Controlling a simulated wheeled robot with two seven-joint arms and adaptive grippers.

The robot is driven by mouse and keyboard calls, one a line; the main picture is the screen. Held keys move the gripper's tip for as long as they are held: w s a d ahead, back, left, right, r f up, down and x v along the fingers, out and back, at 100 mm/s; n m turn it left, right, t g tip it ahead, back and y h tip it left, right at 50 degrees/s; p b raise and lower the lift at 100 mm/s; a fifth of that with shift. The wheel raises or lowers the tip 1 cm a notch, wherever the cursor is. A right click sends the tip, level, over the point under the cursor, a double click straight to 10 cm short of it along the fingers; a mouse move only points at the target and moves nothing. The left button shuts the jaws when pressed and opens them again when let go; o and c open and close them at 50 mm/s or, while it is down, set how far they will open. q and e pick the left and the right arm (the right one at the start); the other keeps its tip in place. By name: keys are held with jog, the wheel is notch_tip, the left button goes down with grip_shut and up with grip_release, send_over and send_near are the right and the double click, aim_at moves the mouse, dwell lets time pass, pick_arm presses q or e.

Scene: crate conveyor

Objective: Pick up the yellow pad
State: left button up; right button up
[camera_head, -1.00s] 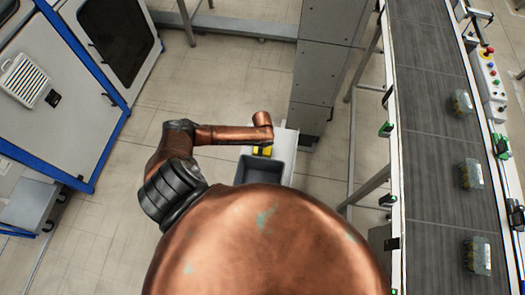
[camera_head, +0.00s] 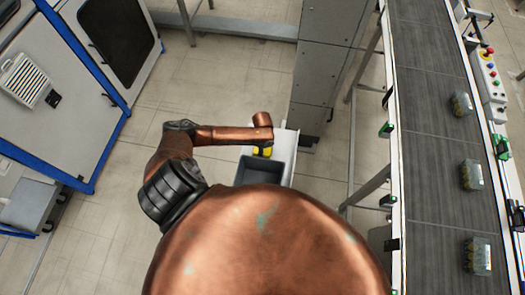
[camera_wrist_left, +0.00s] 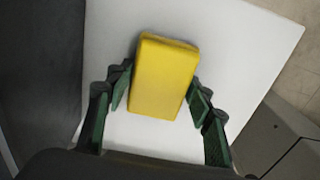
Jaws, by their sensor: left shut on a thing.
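The yellow pad (camera_wrist_left: 165,72) is a rounded block on or just above a white surface (camera_wrist_left: 225,40) in the left wrist view. My left gripper (camera_wrist_left: 160,92) is shut on it, with green-padded fingers on both sides of the pad. I cannot tell whether the pad is clear of the surface. In the head view only a small part of the yellow pad (camera_head: 262,151) shows below the end of my copper left arm, which hides the fingers there. My right gripper is in neither view.
A dark grey bin (camera_head: 259,163) stands just in front of the pad on the white stand (camera_head: 287,145). A grey cabinet (camera_head: 322,70) rises behind. On the right, a conveyor (camera_head: 430,130) carries clear crates (camera_head: 472,175). The floor to the left is open.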

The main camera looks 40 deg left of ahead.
pick_arm(q)
notch_tip(320, 180, up, 10)
jog(key=shift+p, duration=0.6)
